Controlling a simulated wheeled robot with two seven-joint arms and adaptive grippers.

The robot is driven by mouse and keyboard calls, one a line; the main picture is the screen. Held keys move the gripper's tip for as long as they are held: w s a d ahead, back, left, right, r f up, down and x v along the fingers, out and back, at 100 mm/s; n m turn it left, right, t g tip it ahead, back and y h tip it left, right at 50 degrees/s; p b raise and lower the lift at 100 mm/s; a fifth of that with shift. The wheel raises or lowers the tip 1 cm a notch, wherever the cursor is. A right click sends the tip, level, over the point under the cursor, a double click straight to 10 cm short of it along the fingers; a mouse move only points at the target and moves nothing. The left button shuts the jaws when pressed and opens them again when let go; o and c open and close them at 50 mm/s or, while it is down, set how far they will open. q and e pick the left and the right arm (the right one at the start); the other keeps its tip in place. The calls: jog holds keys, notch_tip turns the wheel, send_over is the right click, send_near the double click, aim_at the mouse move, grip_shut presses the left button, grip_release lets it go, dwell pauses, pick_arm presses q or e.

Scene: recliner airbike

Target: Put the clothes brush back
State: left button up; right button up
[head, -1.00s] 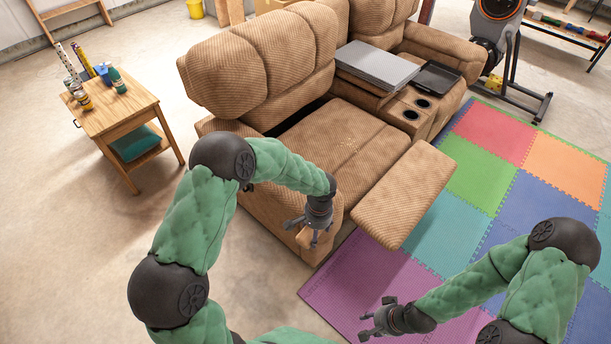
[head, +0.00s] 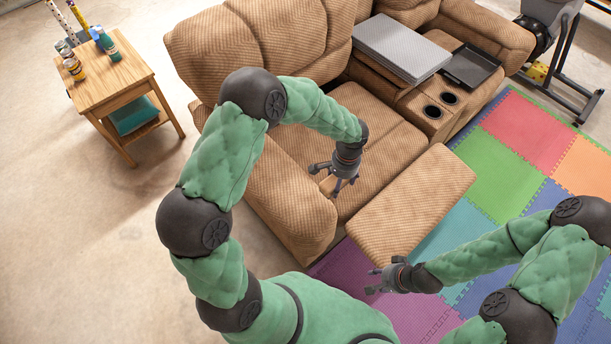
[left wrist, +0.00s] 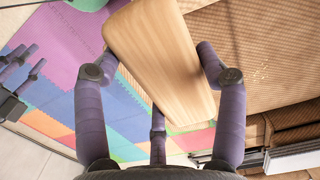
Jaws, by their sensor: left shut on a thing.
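The clothes brush shows as a pale wooden block (left wrist: 160,60) between my fingers in the left wrist view. Its bristle side is hidden there. In the head view only a small tan part of the brush (head: 327,186) shows beside my left gripper (head: 337,179). That gripper is shut on the brush and appears above the recliner's front, near the left armrest and the raised footrest (head: 415,205). My right gripper (head: 373,281) is open and empty, in front of the footrest over the foam mat.
The brown recliner (head: 380,150) fills the middle. Its console holds a grey closed slab (head: 400,48), a black tray (head: 470,65) and cup holders. A wooden side table (head: 125,75) at left carries bottles, with a teal item (head: 133,115) below. Floor between table and recliner is clear.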

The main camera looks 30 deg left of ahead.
pick_arm(q)
jog(key=s+a+f+b, duration=0.15)
jog(key=a+f, duration=0.25)
jog(key=a, duration=0.5)
jog(key=b, duration=0.3)
send_over(298, 194)
jog(key=f, duration=0.3)
jog(key=d+f, duration=0.1)
jog(key=f, duration=0.1)
jog(key=shift+w, duration=0.3)
jog(key=shift+a+f, duration=0.1)
jog(key=shift+a, duration=0.1)
jog(key=shift+a+f+b, duration=0.15)
jog(key=shift+f+b, duration=0.2)
jog(key=shift+f, duration=0.6)
jog(key=shift+a+f+b, duration=0.1)
jog(key=shift+f+b, duration=0.2)
jog(key=shift+f, duration=0.6)
jog(key=shift+s, duration=0.1)
jog(key=shift+f, duration=0.1)
jog(key=o, duration=1.1)
